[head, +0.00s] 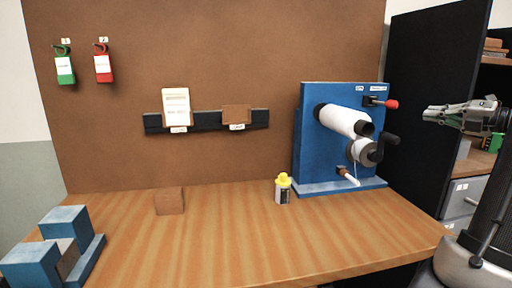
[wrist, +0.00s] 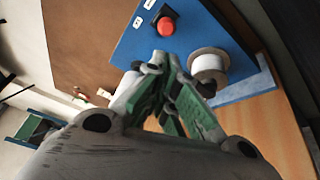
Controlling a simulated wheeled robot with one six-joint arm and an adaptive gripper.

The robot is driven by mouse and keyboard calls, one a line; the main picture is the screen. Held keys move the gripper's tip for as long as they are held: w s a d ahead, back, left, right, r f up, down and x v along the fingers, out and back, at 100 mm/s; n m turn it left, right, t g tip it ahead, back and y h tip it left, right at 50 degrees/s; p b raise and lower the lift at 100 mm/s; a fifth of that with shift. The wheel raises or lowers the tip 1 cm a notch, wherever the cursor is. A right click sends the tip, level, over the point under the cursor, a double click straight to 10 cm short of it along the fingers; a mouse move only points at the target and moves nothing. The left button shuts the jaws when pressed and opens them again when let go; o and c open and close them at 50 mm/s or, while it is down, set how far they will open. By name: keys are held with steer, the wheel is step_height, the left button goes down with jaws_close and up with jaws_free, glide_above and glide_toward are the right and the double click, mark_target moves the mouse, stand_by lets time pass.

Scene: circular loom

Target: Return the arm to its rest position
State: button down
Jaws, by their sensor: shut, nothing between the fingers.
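My gripper (head: 436,113) is at the right side of the head view, level with the upper part of the blue loom panel (head: 311,140) and to the right of it. Its fingers point left toward the panel's red-knobbed lever (head: 391,104), with a gap between in the picture. In the wrist view the green-padded fingers (wrist: 170,68) meet at the tips with nothing between them. The red knob (wrist: 166,26) shows just beyond the fingertips. A white roll (wrist: 209,62) is to their right. My arm rises from the lower right of the head view.
A yellow-capped bottle (head: 283,190) and a brown block (head: 170,201) stand on the wooden table (head: 220,240). A blue cradle (head: 65,222) is at the front left. A black panel (head: 425,60) and shelves (head: 485,165) stand behind my arm. The middle of the table is clear.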

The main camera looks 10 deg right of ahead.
steer(key=s+a+f+n+g+h, duration=0.1)
steer(key=s+a+f+n+g, duration=0.25)
steer(key=s+f+n, duration=0.45)
steer(key=s+a+f+n+g+h, duration=0.25)
steer(key=f+n+g, duration=0.3)
steer(key=n, duration=0.45)
steer(key=s+a+f+n+g+h, duration=0.3)
steer(key=s+a+n, duration=0.6)
steer(key=n, duration=0.7)
steer(key=s+a+r+n+t+h, duration=0.1)
steer(key=s+a+r+n+h, duration=0.1)
steer(key=a+r+n, duration=0.3)
steer(key=a+n, duration=0.3)
steer(key=n, duration=0.2)
steer(key=shift+s, duration=0.25)
steer(key=shift+r, duration=0.1)
